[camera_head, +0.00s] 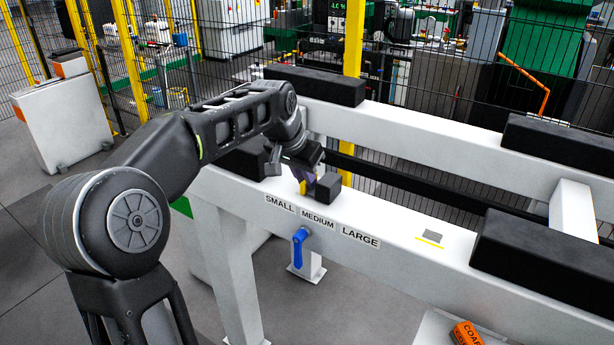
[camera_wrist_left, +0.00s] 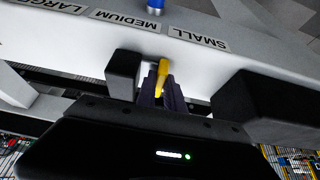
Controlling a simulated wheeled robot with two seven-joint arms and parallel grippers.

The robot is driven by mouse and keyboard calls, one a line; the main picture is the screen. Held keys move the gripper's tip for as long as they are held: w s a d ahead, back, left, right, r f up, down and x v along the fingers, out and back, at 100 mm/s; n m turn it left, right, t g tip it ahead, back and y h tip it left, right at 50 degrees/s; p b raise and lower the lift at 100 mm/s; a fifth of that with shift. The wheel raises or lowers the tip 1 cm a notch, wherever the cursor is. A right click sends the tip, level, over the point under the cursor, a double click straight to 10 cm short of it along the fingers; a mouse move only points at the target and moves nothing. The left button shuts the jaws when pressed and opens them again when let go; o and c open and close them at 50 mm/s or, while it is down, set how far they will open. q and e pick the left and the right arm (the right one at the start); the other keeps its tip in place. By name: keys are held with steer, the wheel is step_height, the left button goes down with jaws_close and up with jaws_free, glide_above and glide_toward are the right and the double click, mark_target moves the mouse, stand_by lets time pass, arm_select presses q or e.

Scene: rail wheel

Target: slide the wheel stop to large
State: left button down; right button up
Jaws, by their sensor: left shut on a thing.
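The wheel stop is a small black block (camera_head: 328,187) with a yellow piece (camera_head: 303,187) at its left side, on top of the white near rail (camera_head: 400,228). The labels SMALL (camera_head: 280,204), MEDIUM (camera_head: 318,217) and LARGE (camera_head: 360,237) run left to right along the rail's front. The block stands roughly behind MEDIUM. In the left wrist view the block (camera_wrist_left: 124,72) sits beside the yellow piece (camera_wrist_left: 162,74). My left gripper (camera_wrist_left: 160,92) is shut on the yellow piece, its dark purple fingers either side of it. My right gripper is out of view.
A black pad (camera_head: 550,262) lies on the near rail at right. A small grey plate with a yellow line (camera_head: 432,237) lies before it. The rail top between block and plate is clear. A blue lever (camera_head: 299,248) stands below the labels, and another black pad (camera_wrist_left: 265,105) beside the fingers.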

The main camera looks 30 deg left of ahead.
mark_target(322, 181)
arm_select(q)
steer(key=shift+d+f, duration=0.15)
steer(key=shift+d, duration=0.1)
steer(key=shift+w+d+b, duration=0.15)
steer(key=shift+d+b, duration=0.2)
steer(key=shift+d, duration=1.55)
steer(key=shift+d+r, duration=0.15)
steer(key=shift+d, duration=0.8)
steer(key=shift+d+r, duration=0.1)
steer(key=shift+d, duration=0.85)
steer(key=shift+w+b, duration=0.1)
steer(key=shift+b, duration=0.2)
steer(key=shift+d, duration=2)
